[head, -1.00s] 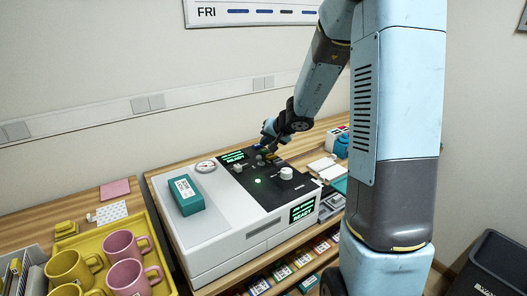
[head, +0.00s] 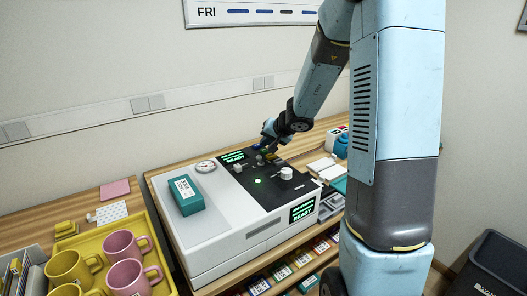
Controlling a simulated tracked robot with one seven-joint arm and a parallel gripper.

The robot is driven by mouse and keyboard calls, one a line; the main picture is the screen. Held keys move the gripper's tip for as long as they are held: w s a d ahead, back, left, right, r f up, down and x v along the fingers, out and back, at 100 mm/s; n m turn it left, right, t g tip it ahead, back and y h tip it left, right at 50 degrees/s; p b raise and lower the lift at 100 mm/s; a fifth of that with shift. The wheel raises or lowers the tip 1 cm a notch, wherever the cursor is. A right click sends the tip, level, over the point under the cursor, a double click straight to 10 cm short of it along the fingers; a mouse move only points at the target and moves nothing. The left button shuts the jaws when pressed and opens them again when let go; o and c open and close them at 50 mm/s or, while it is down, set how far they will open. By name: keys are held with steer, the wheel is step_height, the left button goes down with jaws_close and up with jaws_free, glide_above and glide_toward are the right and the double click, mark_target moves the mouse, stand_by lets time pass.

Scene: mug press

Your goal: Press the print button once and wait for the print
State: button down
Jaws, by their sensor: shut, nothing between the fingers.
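The press machine (head: 225,225) is a white box with a black control panel (head: 268,193) on top. Green text shows on a small display (head: 233,156) at the back of the panel and on a front display (head: 302,210), which seems to read READY. A green light (head: 258,181) glows on the panel near a white knob (head: 286,173). My gripper (head: 266,147) is shut and empty, pointing down over the back of the panel. A blue part shows beside it. I cannot tell whether the fingertips touch a button, and the print button is not clearly readable.
A teal box (head: 186,195) and a round dial (head: 206,166) sit on the machine's white top. A yellow tray (head: 160,245) with pink and yellow mugs stands at the left. White blocks (head: 322,167) lie right of the machine. A dark bin (head: 490,265) stands at the lower right.

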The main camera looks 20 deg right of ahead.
mark_target(266, 151)
steer(key=shift+f, duration=0.25)
steer(key=shift+f, duration=0.45)
stand_by(0.8)
stand_by(0.3)
steer(key=shift+r, duration=3.4)
